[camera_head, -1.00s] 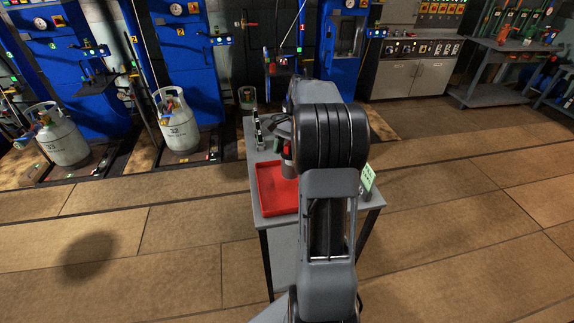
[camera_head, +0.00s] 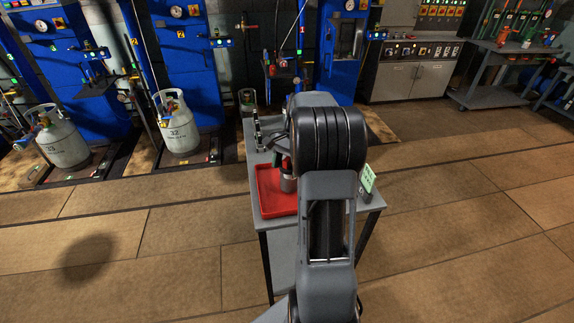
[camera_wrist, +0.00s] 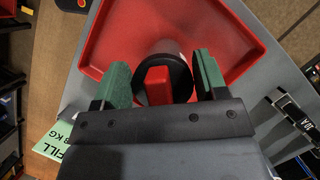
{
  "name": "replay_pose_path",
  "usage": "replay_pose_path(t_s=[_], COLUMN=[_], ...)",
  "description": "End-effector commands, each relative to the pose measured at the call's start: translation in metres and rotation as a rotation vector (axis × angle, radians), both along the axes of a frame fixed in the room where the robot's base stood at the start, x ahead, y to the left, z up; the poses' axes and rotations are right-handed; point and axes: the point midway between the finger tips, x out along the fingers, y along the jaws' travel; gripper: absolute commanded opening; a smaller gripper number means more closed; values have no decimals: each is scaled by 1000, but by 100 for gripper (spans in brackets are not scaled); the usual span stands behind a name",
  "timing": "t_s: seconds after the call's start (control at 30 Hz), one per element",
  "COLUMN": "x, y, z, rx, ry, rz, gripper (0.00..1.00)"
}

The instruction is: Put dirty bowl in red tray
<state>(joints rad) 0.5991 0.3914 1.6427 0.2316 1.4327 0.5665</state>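The red tray (camera_head: 268,188) lies on a small grey table and fills much of the upper part of the wrist view (camera_wrist: 100,50). My gripper (camera_wrist: 163,80) has green fingers, one on each side of a grey cylinder (camera_head: 288,184) with a dark round rim (camera_wrist: 144,66) and a red block in its middle. The fingers appear to press on the rim. The cylinder is over or in the tray's right part; whether its base touches the tray is unclear. I see nothing that is clearly a dirty bowl. My arm hides part of the table in the head view.
The grey table (camera_head: 285,238) also bears a green card (camera_head: 368,178) at its right edge and small dark items (camera_head: 258,135) at the back left. Gas cylinders (camera_head: 178,125) and blue machines stand behind. The floor to either side is clear.

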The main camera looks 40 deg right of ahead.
Motion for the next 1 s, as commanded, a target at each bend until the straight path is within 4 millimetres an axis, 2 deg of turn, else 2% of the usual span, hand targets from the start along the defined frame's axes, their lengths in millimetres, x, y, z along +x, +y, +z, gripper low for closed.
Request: replay_pose_path(t_s=[0.03, 0.2, 0.43, 0.57, 1.0], x=[0, 0, 0, 1, 11], y=[0, 0, 0, -2, -32], z=[0, 0, 1, 9, 83], rx=[0, 0, 0, -1, -1], ry=[0, 0, 0, -1, -2], rz=[0, 0, 0, 0, -1], gripper=[71, 87, 87, 87, 87])
